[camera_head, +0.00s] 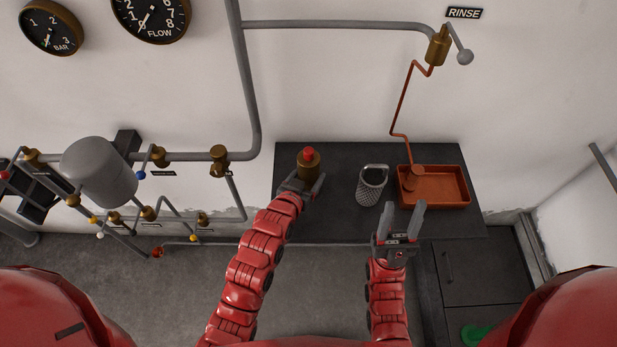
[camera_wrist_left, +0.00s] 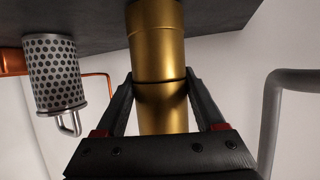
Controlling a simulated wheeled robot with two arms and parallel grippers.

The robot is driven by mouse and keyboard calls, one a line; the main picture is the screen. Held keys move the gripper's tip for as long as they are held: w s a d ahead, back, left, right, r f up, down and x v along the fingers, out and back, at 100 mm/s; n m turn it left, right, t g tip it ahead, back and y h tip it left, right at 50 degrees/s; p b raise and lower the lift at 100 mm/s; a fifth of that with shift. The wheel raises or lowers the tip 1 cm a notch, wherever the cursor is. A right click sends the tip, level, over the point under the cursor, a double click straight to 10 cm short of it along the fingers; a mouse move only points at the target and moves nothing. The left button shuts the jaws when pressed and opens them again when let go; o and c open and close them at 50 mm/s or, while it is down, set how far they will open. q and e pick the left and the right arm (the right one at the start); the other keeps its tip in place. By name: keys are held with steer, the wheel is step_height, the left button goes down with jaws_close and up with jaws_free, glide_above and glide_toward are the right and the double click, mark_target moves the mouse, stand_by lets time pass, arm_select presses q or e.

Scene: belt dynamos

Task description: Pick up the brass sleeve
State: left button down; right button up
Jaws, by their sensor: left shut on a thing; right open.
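The brass sleeve (camera_head: 308,165) is a brass-coloured cylinder with a red top, at the left part of the dark bench (camera_head: 335,215) in the head view. My left gripper (camera_head: 302,184) is shut on it, with one finger on each side. In the left wrist view the sleeve (camera_wrist_left: 158,50) stands between the two fingers of the gripper (camera_wrist_left: 160,88). My right gripper (camera_head: 400,208) is open and empty, over the bench's front edge.
A perforated metal basket (camera_head: 371,187) with a handle stands right of the sleeve; it also shows in the left wrist view (camera_wrist_left: 54,75). An orange-brown tray (camera_head: 448,190) sits under the rinse pipe (camera_head: 402,105). Pipes and a grey tank (camera_head: 98,172) are at left.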

arm_select(q)
steer(key=shift+r+b, duration=1.1)
steer(key=shift+r, duration=0.45)
steer(key=s, duration=0.2)
steer(key=s+b, duration=0.1)
steer(key=s, duration=0.3)
steer(key=shift+s+r+b, duration=0.15)
steer(key=shift+r+b, duration=0.15)
steer(key=shift+r, duration=0.05)
steer(key=p, duration=0.6)
glide_toward(305, 175)
steer(key=s+d+f, duration=0.3)
steer(key=s+d, duration=0.1)
steer(key=s, duration=0.1)
steer(key=shift+d+f, duration=0.25)
steer(key=shift+d, duration=0.05)
steer(key=shift+w, duration=0.1)
